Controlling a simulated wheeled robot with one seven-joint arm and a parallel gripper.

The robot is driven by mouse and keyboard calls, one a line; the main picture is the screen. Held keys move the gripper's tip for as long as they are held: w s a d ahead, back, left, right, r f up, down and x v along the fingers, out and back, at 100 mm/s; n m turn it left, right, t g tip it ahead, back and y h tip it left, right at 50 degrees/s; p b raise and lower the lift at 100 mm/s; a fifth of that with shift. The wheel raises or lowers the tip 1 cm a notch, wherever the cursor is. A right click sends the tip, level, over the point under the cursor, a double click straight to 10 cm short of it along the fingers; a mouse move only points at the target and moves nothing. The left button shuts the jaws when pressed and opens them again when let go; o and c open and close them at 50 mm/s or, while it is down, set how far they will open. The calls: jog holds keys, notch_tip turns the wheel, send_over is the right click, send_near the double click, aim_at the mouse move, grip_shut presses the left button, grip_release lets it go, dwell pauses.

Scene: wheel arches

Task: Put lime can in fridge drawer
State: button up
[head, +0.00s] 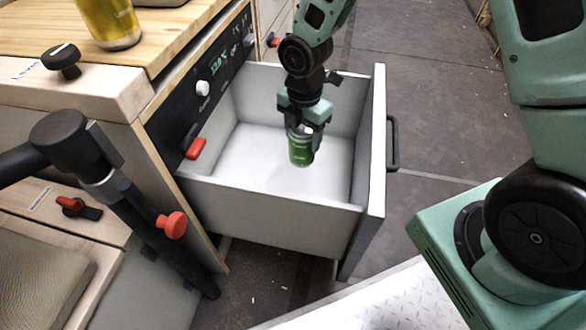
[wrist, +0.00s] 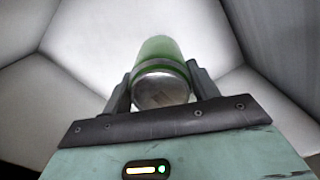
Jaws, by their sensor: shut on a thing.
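The green lime can (head: 301,152) is held in my gripper (head: 301,130), inside the opening of the pulled-out fridge drawer (head: 270,205). The can is roughly upright, and whether it touches the drawer floor is hard to tell. In the wrist view the can (wrist: 158,62) sits between both fingers of my gripper (wrist: 160,85), with its silver end facing the camera. The pale drawer floor and walls (wrist: 85,40) surround it there. The drawer looks empty apart from the can.
A yellow can (head: 108,22) stands on the wooden worktop (head: 60,20) at upper left. A red latch (head: 194,146) and dark control panel (head: 205,95) border the drawer's left side. The drawer front (head: 376,140) has a black handle (head: 393,143). Open floor lies beyond it.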

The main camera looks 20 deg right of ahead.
aim_at(302, 158)
notch_tip(302, 158, down, 9)
jog(key=b, duration=0.4)
jog(key=shift+r+b, duration=0.15)
jog(key=shift+b, duration=0.15)
jog(key=shift+r, duration=0.1)
jog(key=o, duration=1.3)
jog(key=shift+o, duration=0.2)
